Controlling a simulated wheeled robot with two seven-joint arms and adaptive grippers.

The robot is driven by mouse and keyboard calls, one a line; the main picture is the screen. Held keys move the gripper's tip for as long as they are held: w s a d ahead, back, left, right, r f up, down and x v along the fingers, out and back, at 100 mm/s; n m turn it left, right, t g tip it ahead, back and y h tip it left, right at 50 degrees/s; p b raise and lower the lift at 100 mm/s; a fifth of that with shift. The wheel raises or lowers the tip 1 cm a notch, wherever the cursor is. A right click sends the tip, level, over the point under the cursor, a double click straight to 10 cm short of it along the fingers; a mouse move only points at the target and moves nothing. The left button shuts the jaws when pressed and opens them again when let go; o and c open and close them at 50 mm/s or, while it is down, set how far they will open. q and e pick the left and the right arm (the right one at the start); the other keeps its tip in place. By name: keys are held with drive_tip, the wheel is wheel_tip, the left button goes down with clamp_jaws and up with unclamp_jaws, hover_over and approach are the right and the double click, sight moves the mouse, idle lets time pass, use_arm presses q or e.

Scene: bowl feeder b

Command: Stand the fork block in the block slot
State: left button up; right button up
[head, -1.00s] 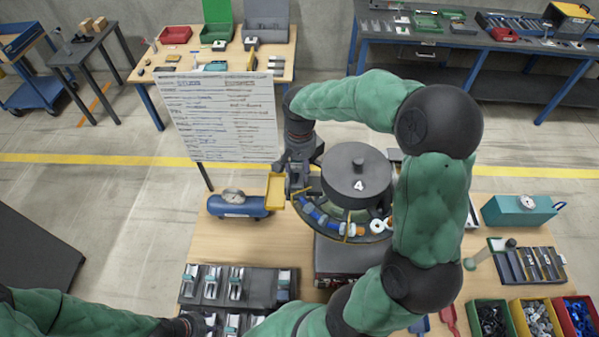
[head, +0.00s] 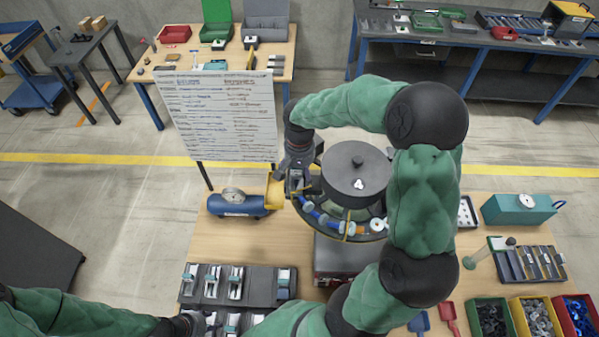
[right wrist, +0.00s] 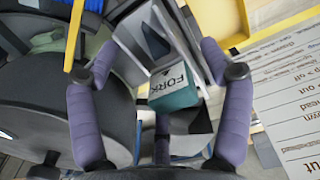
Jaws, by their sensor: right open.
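The fork block (right wrist: 174,90) shows in the right wrist view as a grey piece with a teal end labelled FORK. It lies tilted between the fingers of my right gripper (right wrist: 157,55), which is open with a gap on each side. In the head view my right gripper (head: 297,185) is at the left edge of the round feeder (head: 357,172); the block is too small to make out there. My left gripper (head: 203,322) is at the lower left by the dark rack (head: 260,282); its fingers are unclear. I cannot identify the block slot with certainty.
A yellow tray (head: 275,190) and a blue tank with a gauge (head: 236,204) stand just left of my right gripper. A whiteboard (head: 218,115) rises behind them. Several silver-topped pieces sit in the dark rack. Bare tabletop (head: 245,240) lies between rack and tank.

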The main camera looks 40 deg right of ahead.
drive_tip(key=shift+r, duration=0.15)
wheel_tip(320, 180, up, 12)
drive_tip(key=shift+r, duration=0.1)
idle(0.4)
idle(0.4)
